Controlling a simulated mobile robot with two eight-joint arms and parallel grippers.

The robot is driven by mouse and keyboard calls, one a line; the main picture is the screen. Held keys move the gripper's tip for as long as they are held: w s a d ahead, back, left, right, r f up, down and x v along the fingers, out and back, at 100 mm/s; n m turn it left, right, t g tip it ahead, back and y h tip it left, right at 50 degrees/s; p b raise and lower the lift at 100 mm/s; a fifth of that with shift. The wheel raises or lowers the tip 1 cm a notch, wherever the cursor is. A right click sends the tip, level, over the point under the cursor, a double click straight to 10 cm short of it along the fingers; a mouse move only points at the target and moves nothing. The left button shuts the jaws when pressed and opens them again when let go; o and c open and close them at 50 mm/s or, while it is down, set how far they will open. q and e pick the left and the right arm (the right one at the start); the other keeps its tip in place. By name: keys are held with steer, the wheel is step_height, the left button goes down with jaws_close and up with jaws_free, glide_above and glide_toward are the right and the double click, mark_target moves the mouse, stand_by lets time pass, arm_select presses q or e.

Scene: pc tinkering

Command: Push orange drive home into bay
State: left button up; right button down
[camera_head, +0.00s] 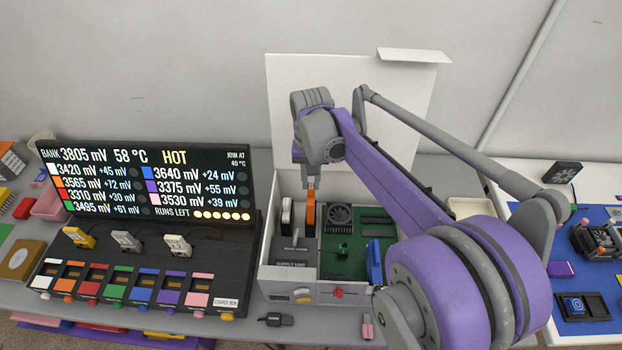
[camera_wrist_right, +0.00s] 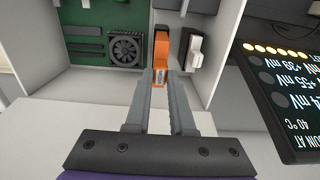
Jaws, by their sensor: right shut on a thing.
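The orange drive (camera_head: 311,212) stands upright in the open white PC case (camera_head: 338,290), between a white drive (camera_head: 287,217) and the fan on the green board. It also shows in the right wrist view (camera_wrist_right: 161,55), with a pale label on its near end. My right gripper (camera_head: 312,180) reaches down from above into the case. In the wrist view its fingers (camera_wrist_right: 160,80) are closed in on the orange drive's end, one on each side. The depth of the drive in its bay is hidden. My left gripper is not in view.
A black fan (camera_head: 339,217) and a blue part (camera_head: 375,262) sit on the green board (camera_head: 338,258). A display panel (camera_head: 150,185) with a row of coloured modules stands left of the case. Small connectors lie in front. A raised white lid (camera_head: 300,100) stands behind.

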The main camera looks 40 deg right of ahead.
mark_target(311, 198)
steer(key=shift+f+b, duration=2.15)
steer(key=shift+f, duration=1.5)
steer(key=c, duration=0.7)
jaws_free()
steer(key=shift+r, duration=0.1)
steer(key=shift+r+p, duration=1.65)
steer(key=shift+r, duration=0.85)
steer(key=shift+f, duration=0.1)
step_height(311, 198, up, 11)
steer(key=shift+f+p, duration=0.1)
steer(key=shift+p, duration=0.2)
